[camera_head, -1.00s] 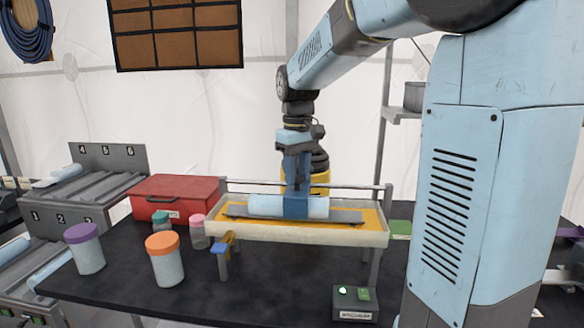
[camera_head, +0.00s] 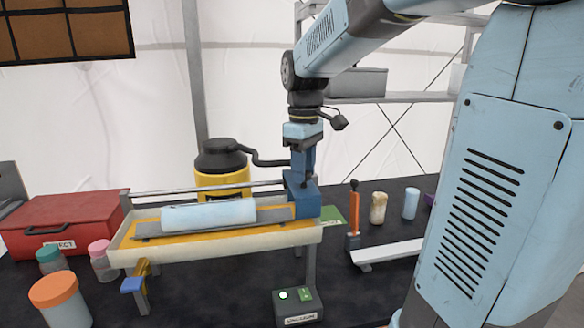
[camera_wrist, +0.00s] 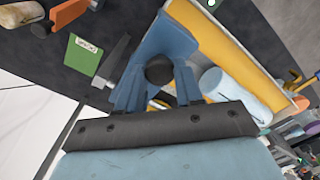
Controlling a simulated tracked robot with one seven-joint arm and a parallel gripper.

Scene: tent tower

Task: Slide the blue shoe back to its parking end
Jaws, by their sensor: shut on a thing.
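The blue shoe (camera_head: 303,200) is a blue block at the right end of the long shallow tray (camera_head: 215,240). It stands beside the right end of a pale blue cylinder (camera_head: 208,216), with the cylinder clear of it. My gripper (camera_head: 302,168) points straight down and is shut on the upper part of the shoe. In the wrist view the blue shoe (camera_wrist: 178,28) lies past my gripper (camera_wrist: 158,78), with the cylinder (camera_wrist: 245,95) to the right. The exact contact of the fingers is partly hidden.
A rail (camera_head: 165,192) runs along the tray's back. A yellow canister (camera_head: 222,180) with a black hose stands behind. A control box (camera_head: 298,305) with a green light is in front. A red case (camera_head: 65,218) and jars are left; an orange-handled tool (camera_head: 353,218) is right.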

